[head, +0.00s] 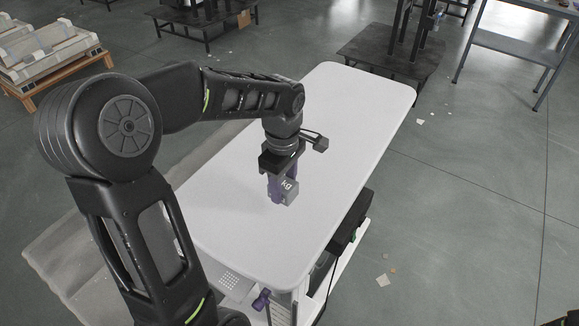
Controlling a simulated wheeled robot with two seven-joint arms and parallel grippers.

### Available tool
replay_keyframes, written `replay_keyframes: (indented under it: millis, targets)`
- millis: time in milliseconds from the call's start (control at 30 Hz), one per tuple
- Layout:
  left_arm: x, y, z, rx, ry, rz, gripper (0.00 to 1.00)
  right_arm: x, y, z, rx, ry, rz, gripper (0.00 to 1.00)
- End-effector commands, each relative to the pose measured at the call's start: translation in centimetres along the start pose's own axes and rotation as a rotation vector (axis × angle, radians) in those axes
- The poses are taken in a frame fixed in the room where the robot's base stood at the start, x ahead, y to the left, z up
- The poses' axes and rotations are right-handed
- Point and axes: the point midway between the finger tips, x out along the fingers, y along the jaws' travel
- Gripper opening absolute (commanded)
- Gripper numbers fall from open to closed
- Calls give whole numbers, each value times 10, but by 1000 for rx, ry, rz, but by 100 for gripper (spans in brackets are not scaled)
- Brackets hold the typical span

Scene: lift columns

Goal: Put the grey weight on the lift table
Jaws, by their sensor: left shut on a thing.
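The grey weight (290,193), a small block with pale markings on it, is between the purple fingers of my left gripper (279,192). The gripper points down and is shut on the weight. Both are over the middle of a long white tabletop (330,110), which looks like the lift table. I cannot tell whether the weight's underside touches the top or hangs just above it. The fingers and gripper body hide part of the weight. My right gripper does not show.
The white top is otherwise bare. A purple knob (262,300) shows below its near edge, and a dark box (348,222) under its right edge. Pallets (45,50) stand at the upper left, a metal shelf unit (515,45) at the upper right. Small scraps lie on the floor.

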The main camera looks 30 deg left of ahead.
Motion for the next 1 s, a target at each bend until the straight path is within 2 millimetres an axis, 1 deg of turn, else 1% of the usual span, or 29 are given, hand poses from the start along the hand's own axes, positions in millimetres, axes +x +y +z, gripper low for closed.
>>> replay_keyframes:
  millis: [33,100,200,567,667,833,900,1000]
  targets:
    - [8,0,0,1,-1,-1,0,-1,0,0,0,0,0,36]
    - [16,0,0,1,-1,0,0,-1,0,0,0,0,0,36]
    - [24,1,0,1,0,2,0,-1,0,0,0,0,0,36]
    - [27,1,0,1,0,3,0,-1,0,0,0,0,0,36]
    - [36,1,0,0,-1,2,0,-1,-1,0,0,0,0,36]
    - [57,1,0,1,0,1,0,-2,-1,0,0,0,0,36]
    - [62,1,0,1,0,2,0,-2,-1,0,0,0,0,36]
    - [63,1,0,1,0,4,0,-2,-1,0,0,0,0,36]
